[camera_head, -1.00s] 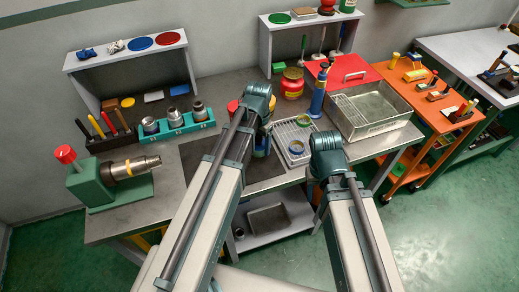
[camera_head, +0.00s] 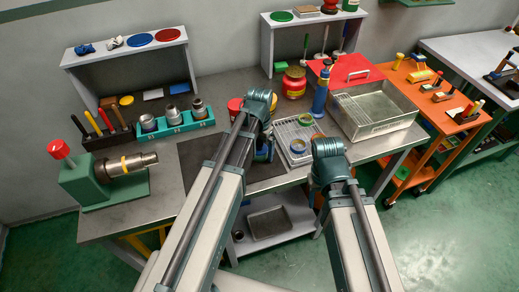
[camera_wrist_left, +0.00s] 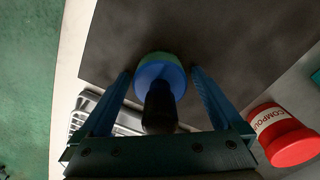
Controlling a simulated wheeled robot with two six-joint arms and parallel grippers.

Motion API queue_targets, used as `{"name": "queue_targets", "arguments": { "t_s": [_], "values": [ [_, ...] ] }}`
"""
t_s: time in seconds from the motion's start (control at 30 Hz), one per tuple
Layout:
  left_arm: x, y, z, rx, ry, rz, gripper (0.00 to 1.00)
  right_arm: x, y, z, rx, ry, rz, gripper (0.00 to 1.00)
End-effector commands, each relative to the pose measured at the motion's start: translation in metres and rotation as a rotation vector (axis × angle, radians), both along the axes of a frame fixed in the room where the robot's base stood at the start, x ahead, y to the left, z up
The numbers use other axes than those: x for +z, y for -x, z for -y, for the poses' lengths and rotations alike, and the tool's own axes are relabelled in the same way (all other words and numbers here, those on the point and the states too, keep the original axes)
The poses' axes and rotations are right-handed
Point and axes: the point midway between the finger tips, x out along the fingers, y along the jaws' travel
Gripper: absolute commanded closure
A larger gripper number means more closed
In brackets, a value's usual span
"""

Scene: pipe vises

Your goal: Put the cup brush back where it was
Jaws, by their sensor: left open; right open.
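A round blue piece with a greenish rim (camera_wrist_left: 161,72) and a black stem (camera_wrist_left: 159,108) shows between the fingers of my left gripper (camera_wrist_left: 160,85) in the left wrist view. It may be the cup brush; I cannot tell for sure. The fingers stand open on both sides of it, with gaps, over a dark mat (camera_wrist_left: 215,40). In the head view my left gripper (camera_head: 263,152) is over the right part of the mat, and the piece is mostly hidden by the arm. My right gripper (camera_head: 320,188) is open at the table's front edge, its fingers mostly hidden.
A ribbed tray (camera_head: 285,135) with a green ring and a blue ring lies right of my left gripper. A blue bottle (camera_head: 320,92) and a metal basin (camera_head: 374,110) stand behind and right. A red compound can (camera_wrist_left: 288,137) is close by. A green vise (camera_head: 90,185) stands far left.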

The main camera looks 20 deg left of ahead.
Motion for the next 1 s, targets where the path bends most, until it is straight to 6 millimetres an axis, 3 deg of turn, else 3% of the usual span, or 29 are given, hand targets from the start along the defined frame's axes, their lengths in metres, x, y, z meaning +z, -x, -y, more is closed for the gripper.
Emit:
{"name": "queue_targets", "arguments": {
  "t_s": [0.37, 1.0],
  "values": [
    [0.014, 0.0, 0.0, 0.0, 0.0, 0.0, 0.0, 0.014, 0.0, 0.0, 0.0, 0.0, 0.0, 0.5],
    [0.104, 0.0, 0.0, 0.0, 0.0, 0.0, 0.0, 0.104, 0.0, 0.0, 0.001, 0.0, 0.0, 0.5]
  ]
}}
